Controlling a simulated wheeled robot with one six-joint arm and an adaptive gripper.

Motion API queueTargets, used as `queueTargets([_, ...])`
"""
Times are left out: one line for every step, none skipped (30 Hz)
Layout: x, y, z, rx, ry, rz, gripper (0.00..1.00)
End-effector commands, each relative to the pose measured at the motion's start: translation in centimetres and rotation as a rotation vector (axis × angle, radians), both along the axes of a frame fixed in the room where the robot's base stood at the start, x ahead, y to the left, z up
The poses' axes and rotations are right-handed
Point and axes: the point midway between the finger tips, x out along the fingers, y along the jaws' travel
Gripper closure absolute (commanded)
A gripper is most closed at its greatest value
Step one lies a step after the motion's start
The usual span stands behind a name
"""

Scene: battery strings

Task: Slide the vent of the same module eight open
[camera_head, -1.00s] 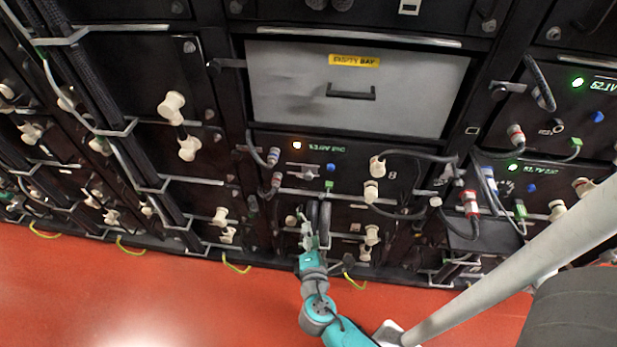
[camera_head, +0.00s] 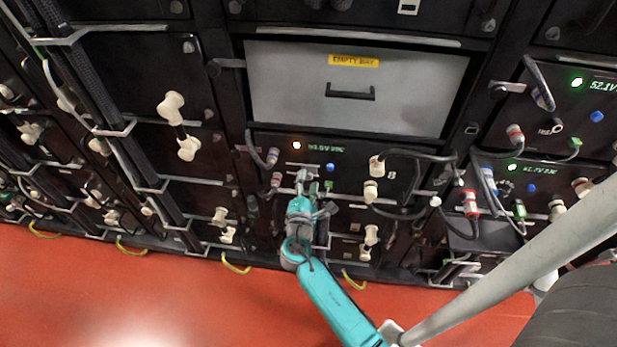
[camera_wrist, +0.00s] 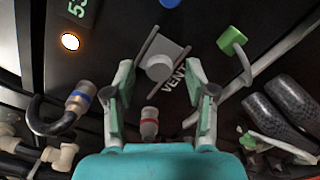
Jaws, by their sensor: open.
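Module eight (camera_head: 345,160) is the black front marked "8" below the empty bay, with an orange light. Its vent (camera_wrist: 163,66) is a grey knob on a thin slanted rail, with the word VENT beside it in the wrist view. My gripper (camera_wrist: 162,76) is open, one finger on each side of the knob in the picture. I see gaps between fingers and knob, and cannot tell whether the tips reach its depth. In the head view my gripper (camera_head: 303,180) is at the module's front and largely covers the vent.
A red-banded connector (camera_wrist: 149,122) lies between the fingers, lower in the wrist view. A blue-banded connector (camera_wrist: 80,97) and cable are at left; a green plug (camera_wrist: 232,40) and thick dark hoses (camera_wrist: 285,105) are at right. The red floor (camera_head: 190,290) in front is open.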

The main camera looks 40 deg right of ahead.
Motion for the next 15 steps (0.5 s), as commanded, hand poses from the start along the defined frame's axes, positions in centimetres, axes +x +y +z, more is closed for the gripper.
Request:
queueTargets([0.4, -0.5, 0.1, 0.0, -0.001, -0.002, 0.44])
queueTargets([0.6, -0.8, 0.0, 0.0, -0.001, -0.001, 0.44])
queueTargets([0.8, -1.0, 0.0, 0.0, 0.0, -0.001, 0.44])
queueTargets([0.9, -1.2, 0.0, 0.0, 0.0, -0.001, 0.44])
queueTargets([1.0, -1.4, 0.0, 0.0, 0.0, -0.001, 0.44])
queueTargets([1.2, -1.5, 0.0, 0.001, -0.001, 0.0, 0.44])
queueTargets([1.2, -1.6, 0.0, 0.0, -0.001, 0.001, 0.44])
queueTargets([1.3, -1.6, 0.0, 0.0, -0.001, 0.001, 0.44])
queueTargets([1.4, -1.7, 0.0, 0.0, -0.001, 0.001, 0.44])
queueTargets([1.4, -1.7, 0.0, 0.0, -0.001, 0.001, 0.44])
queueTargets([1.4, -1.7, 0.0, 0.0, -0.001, 0.001, 0.44])
queueTargets([1.4, -1.7, 0.0, 0.0, -0.001, 0.001, 0.44])
queueTargets([1.4, -1.7, 0.0, 0.0, -0.001, 0.001, 0.44])
queueTargets([1.4, -1.7, 0.0, 0.0, -0.001, 0.001, 0.44])
queueTargets([1.4, -1.7, 0.0, 0.0, -0.001, 0.001, 0.44])
